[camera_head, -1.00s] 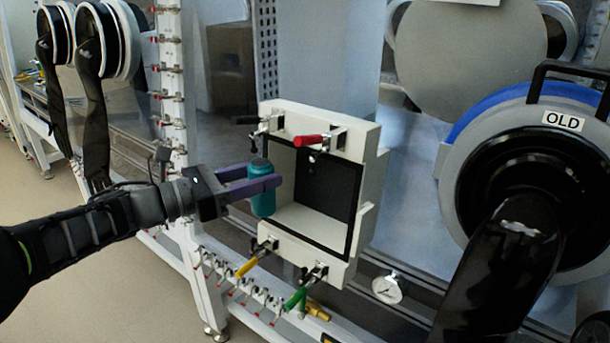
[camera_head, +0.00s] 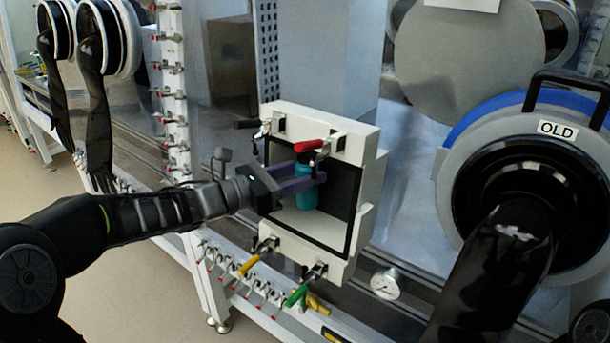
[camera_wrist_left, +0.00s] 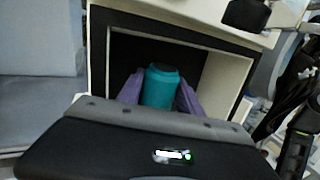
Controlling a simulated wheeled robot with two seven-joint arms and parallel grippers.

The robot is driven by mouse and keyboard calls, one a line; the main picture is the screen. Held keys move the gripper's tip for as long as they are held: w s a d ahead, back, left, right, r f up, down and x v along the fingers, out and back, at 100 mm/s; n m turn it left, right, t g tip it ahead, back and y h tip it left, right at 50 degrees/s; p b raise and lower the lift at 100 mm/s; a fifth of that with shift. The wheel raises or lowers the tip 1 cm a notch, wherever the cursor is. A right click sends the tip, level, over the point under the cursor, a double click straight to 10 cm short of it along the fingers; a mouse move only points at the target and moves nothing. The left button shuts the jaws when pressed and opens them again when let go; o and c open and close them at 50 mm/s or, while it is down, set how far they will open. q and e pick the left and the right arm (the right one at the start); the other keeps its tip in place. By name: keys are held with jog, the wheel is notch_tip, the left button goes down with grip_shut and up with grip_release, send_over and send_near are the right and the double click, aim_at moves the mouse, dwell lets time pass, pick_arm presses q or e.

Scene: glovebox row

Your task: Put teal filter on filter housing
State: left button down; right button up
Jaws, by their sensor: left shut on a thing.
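The teal filter (camera_head: 307,193) is a small upright cylinder with a dark top. My left gripper (camera_head: 310,182), with purple fingers, is shut on it and holds it at the opening of the filter housing. The filter housing (camera_head: 350,150) is a white square box with a black inner frame and an open front. In the left wrist view the teal filter (camera_wrist_left: 160,86) sits between the two purple fingers, in front of the housing's dark interior (camera_wrist_left: 200,58). Whether the filter touches the housing floor cannot be told. My right gripper does not show.
A gauge (camera_head: 386,284) is below right.

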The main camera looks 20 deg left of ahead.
pick_arm(q)
jog(key=shift+f, duration=0.65)
jog(key=shift+f+b, duration=0.6)
jog(key=shift+b, duration=0.6)
jog(key=c, duration=1.1)
grip_release()
jog(key=shift+o, duration=0.2)
